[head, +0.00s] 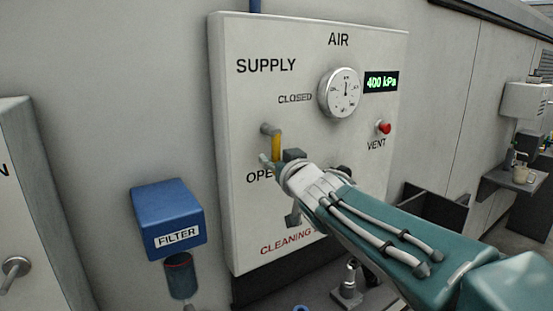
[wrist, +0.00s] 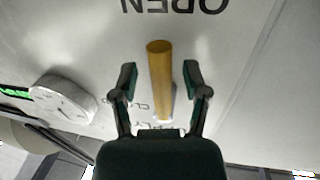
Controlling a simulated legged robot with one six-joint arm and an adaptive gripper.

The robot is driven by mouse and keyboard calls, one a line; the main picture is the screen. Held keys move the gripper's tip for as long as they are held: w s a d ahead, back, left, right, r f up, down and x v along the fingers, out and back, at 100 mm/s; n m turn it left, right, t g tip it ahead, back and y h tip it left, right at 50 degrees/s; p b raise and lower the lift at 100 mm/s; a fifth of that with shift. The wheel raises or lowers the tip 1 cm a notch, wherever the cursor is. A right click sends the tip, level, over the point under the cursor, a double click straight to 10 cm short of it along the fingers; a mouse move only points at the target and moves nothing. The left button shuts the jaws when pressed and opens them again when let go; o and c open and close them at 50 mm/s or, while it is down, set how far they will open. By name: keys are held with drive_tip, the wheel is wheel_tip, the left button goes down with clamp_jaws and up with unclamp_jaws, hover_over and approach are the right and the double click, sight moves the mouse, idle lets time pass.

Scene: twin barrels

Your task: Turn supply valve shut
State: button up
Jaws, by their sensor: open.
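The supply valve's yellow handle (head: 276,148) hangs down from a grey hub (head: 266,129) on the white air panel (head: 232,60), with its free end toward the OPEN label. The CLOSED label is above and right of it. My gripper (head: 279,161) is open at the handle's lower part, which it partly hides. In the wrist view, which looks upside down, the yellow handle (wrist: 160,75) stands between the two spread fingers of my gripper (wrist: 160,82). A gap shows on both sides, so neither finger seems to touch it.
A round gauge (head: 340,93), a green display (head: 381,82) reading 400 kPa and a red vent button (head: 384,127) are on the panel to the right. A blue filter box (head: 167,217) is at lower left. A shelf (head: 512,181) is at far right.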

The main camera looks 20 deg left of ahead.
sight(284, 122)
drive_tip(key=shift+w+a, duration=0.1)
drive_tip(key=shift+a, duration=0.05)
clamp_jaws()
drive_tip(key=shift+n, duration=0.3)
drive_tip(key=w+d+n, duration=0.1)
drive_tip(key=n, duration=0.2)
drive_tip(key=w+r+n+y, duration=0.1)
drive_tip(key=n, duration=0.2)
drive_tip(key=w+d+n+y, duration=0.1)
drive_tip(key=n, duration=0.2)
drive_tip(key=shift+d+r+n, duration=0.3)
drive_tip(key=shift+r, duration=0.05)
drive_tip(key=n, duration=0.1)
drive_tip(key=r+n+y, duration=0.1)
drive_tip(key=n, duration=0.3)
drive_tip(key=shift+w+d+r+y, duration=0.3)
drive_tip(key=shift+w+d+r, duration=0.05)
drive_tip(key=shift+w+r+n+g+y, duration=0.1)
drive_tip(key=shift+r+n+g+y, duration=0.2)
drive_tip(key=shift+n, duration=1)
drive_tip(key=shift+r+n+g+y, duration=0.1)
drive_tip(key=shift+r+n+g, duration=0.3)
drive_tip(key=shift+n, duration=0.9)
drive_tip(key=shift+r, duration=0.15)
